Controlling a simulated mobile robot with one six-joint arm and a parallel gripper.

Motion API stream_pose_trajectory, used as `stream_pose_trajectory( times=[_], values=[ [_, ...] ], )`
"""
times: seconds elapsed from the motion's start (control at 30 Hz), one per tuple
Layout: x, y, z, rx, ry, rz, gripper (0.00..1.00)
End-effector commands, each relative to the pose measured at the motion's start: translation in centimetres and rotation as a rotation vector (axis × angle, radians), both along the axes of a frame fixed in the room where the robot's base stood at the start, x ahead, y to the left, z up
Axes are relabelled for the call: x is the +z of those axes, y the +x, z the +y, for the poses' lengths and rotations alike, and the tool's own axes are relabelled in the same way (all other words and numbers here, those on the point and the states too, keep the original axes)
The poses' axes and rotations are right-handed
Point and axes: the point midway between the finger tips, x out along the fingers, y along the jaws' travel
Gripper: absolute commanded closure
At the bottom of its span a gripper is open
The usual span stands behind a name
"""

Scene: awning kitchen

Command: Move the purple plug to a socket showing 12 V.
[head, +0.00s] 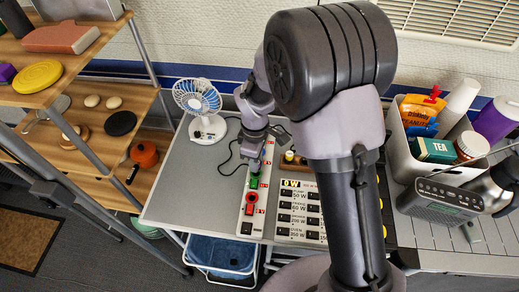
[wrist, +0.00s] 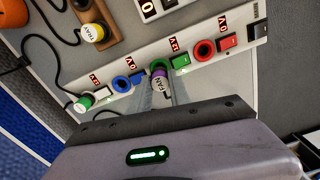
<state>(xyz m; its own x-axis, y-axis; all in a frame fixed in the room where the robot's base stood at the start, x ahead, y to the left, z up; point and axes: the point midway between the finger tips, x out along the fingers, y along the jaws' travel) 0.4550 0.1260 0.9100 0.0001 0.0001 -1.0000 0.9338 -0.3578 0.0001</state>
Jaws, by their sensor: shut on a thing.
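The purple plug (wrist: 160,80), labelled FAN, is between the fingers of my gripper (wrist: 162,92), which is shut on it. It is right at the green-ringed socket (wrist: 157,65) of the white socket strip (wrist: 255,32); I cannot tell how far in it sits. The small red display (wrist: 174,44) by that socket seems to read 12 V. The displays by the blue socket (wrist: 121,82) and the red socket (wrist: 205,49) seem to read 0 V. In the head view, my gripper (head: 255,165) is over the strip (head: 247,228).
A white-and-blue fan (head: 199,98) stands left on the grey table (head: 190,185). A panel with watt labels (head: 300,212) lies right of the strip. A grey bin (head: 400,165) of groceries stands farther right.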

Motion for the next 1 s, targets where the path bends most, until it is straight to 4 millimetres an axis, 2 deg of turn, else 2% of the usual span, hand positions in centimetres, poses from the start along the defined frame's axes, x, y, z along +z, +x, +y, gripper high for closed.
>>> stream_pose_trajectory(
  times=[0.57,1.0],
  values=[
    [-1.7,0.0,0.0,0.0,0.0,0.0,1.0],
    [-1.7,0.0,0.0,0.0,0.0,0.0,1.0]
  ],
)
